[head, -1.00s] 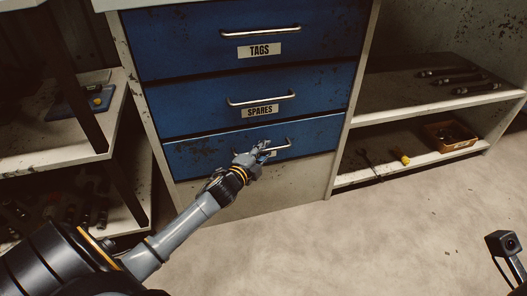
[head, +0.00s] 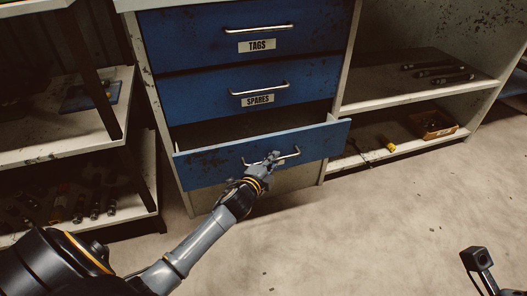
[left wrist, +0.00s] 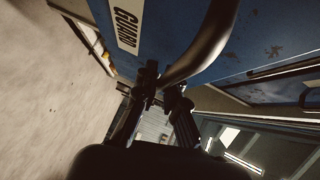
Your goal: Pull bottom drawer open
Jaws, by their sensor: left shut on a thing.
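The blue bottom drawer (head: 215,168) of the cabinet is pulled partly out, and its dark inside shows behind the front panel. My left gripper (head: 267,163) is shut on the drawer's metal handle (head: 291,155) near its left part. In the left wrist view, the fingers of my left gripper (left wrist: 163,92) are at the end of the curved handle (left wrist: 208,42). The drawer front (left wrist: 185,18) there carries a label partly reading "GUARD". In the head view the gripper covers most of that label.
The TAGS drawer (head: 200,38) and SPARES drawer (head: 200,95) above are shut. An open shelf (head: 385,90) with dark tools and a small box (head: 432,124) stands to the right. Another shelf (head: 60,140) stands at left. The concrete floor (head: 340,235) in front is clear.

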